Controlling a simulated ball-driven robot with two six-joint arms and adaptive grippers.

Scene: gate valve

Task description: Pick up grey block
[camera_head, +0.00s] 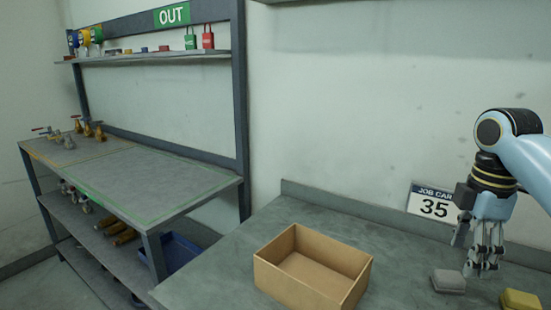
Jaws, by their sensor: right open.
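The grey block (448,281) lies on the grey bench at the lower right, left of a yellow block. My right gripper (473,263) comes in from the right and points down. Its fingers are above and just right of the grey block, apart from it as far as I can tell. The fingers are open and nothing shows between them. My left gripper is out of view.
An open cardboard box (312,270) stands on the bench left of the grey block. A yellow block (520,300) sits at the right edge. A "35" card (432,203) leans by the wall. A shelf unit (160,180) with valves stands left.

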